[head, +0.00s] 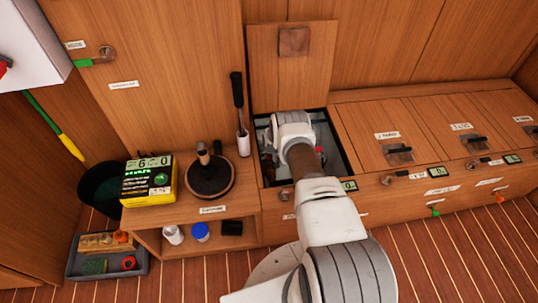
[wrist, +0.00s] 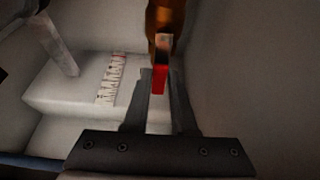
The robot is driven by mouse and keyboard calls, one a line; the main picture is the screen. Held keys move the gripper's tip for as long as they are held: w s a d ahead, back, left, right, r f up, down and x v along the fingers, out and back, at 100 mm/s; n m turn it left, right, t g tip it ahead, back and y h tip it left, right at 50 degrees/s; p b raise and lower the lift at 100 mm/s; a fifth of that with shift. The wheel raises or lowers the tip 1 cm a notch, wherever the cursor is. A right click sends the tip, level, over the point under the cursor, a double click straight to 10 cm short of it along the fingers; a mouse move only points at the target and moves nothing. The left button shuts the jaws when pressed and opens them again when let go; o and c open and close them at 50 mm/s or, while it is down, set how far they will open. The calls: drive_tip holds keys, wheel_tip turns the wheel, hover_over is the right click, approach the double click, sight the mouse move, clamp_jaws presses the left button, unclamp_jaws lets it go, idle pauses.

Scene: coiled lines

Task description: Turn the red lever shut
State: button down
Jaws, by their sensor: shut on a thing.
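The red lever (wrist: 160,79) shows in the wrist view, below a brown-orange metal fitting (wrist: 166,22). My gripper (wrist: 159,92) has its two dark fingers on either side of the lever, shut on it. Part of the lever is hidden between the fingers. In the head view my arm reaches down into an open locker (head: 349,165), and my gripper and the lever are hidden by the arm there. I cannot tell the lever's exact angle.
A pale step with a marked scale (wrist: 111,78) lies left of the fingers, with a grey post (wrist: 58,45) beyond. The raised locker lid (head: 292,85) stands behind my arm. A shelf unit (head: 190,212) is left; closed lids (head: 375,118) are right.

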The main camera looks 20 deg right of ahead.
idle(1.0)
drive_tip(key=shift+s+d+m+h, duration=0.1)
drive_tip(key=shift+d+m+h, duration=0.15)
drive_tip(key=shift+m, duration=0.45)
drive_tip(key=shift+s+d+m+h, duration=0.1)
drive_tip(key=shift+m+h, duration=0.15)
drive_tip(key=shift+m, duration=0.45)
drive_tip(key=shift+s+d+m+g+h, duration=0.15)
drive_tip(key=shift+d+m+g+h, duration=0.1)
drive_tip(key=shift+m, duration=0.55)
drive_tip(key=shift+s+d+m+g+h, duration=0.15)
drive_tip(key=shift+d+m+g, duration=0.1)
drive_tip(key=shift+m, duration=0.55)
drive_tip(key=c, duration=0.7)
unclamp_jaws()
drive_tip(key=shift+w+a, duration=0.1)
